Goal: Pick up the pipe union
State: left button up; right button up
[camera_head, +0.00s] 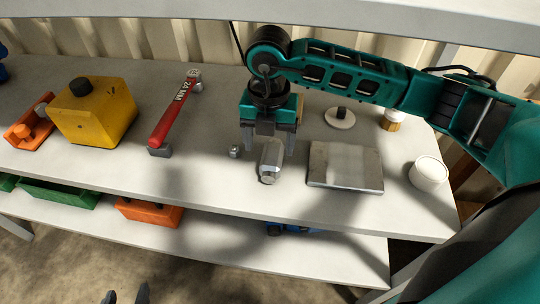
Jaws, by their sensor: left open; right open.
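A silver metal fitting with faceted sides, which looks like the pipe union (270,164), lies on the upper white shelf near its middle. My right gripper (268,147) comes in from the right and points down over it. Its two fingers are apart, with the upper end of the fitting showing between and just in front of them. I cannot tell whether they touch it. Only the dark fingertips of my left gripper (126,296) show at the bottom edge, apart and empty, low in front of the shelves.
A small metal nut (234,151) sits left of the fitting, and a grey metal plate (345,167) lies to its right. A white cup (428,173) stands at right.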

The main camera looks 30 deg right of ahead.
aim_at(272, 153)
jog(key=f, duration=0.4)
jog(key=shift+s+d+f, duration=0.1)
jog(key=shift+d+f, duration=0.2)
jog(key=shift+f, duration=0.1)
jog(key=shift+r, duration=0.1)
grip_shut()
